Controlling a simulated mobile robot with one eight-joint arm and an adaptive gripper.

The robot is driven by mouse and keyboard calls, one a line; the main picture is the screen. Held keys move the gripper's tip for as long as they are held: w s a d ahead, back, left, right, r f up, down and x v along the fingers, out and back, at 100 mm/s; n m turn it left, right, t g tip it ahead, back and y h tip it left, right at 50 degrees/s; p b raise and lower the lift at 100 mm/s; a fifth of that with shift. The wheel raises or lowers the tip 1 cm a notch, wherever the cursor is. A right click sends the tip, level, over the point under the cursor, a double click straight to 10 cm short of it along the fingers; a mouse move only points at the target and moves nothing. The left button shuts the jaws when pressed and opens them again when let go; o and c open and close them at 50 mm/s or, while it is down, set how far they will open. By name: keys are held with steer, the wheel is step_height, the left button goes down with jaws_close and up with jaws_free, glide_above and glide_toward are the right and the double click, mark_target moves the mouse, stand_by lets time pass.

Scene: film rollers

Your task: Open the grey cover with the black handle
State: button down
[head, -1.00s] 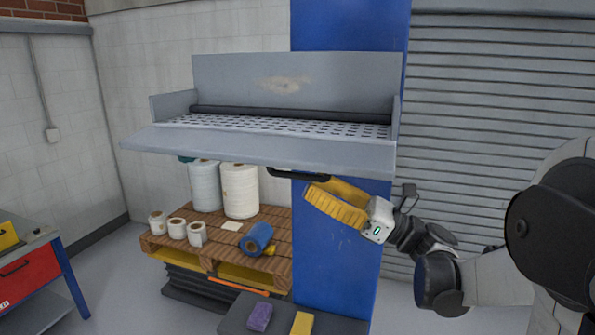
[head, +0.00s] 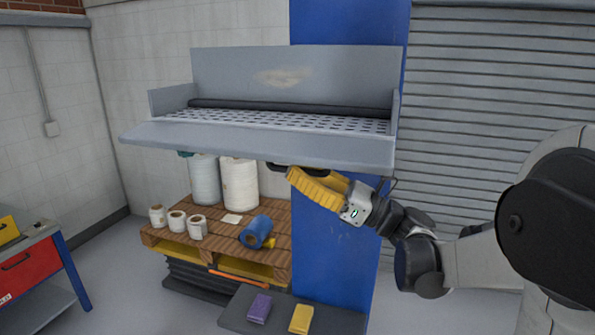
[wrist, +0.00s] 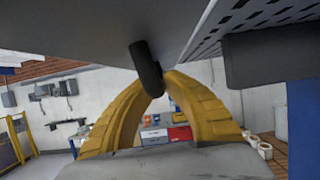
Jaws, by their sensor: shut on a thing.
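The grey cover (head: 255,142) is the wide front panel of the grey machine, swung outward and sloping only a little towards me. Its black handle (head: 284,167) sits under the front edge, mostly hidden by the panel and my fingers. My gripper (head: 293,174) reaches from the right with its yellow fingers under that edge. In the wrist view, the black handle (wrist: 146,66) stands between the tips of my gripper (wrist: 158,78), which are shut on it. The cover's grey underside (wrist: 80,32) fills the top left.
Behind the cover are a perforated plate (head: 280,121) and a dark roller (head: 290,107). A blue column (head: 335,240) stands close behind my gripper. A wooden pallet (head: 216,258) with film rolls (head: 240,185) is below left. A purple block (head: 259,309) and a yellow block (head: 301,318) lie low in front.

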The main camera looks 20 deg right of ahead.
steer(key=m, duration=0.2)
steer(key=s+r+m+t+h, duration=0.1)
steer(key=m, duration=0.1)
steer(key=a+r+m+t+h+p, duration=0.1)
steer(key=m, duration=0.1)
steer(key=shift+s+r, duration=0.1)
steer(key=shift+s, duration=0.2)
steer(key=c, duration=1.4)
jaws_free()
steer(key=shift+w, duration=0.1)
steer(key=v, duration=1.2)
steer(key=shift+a, duration=0.1)
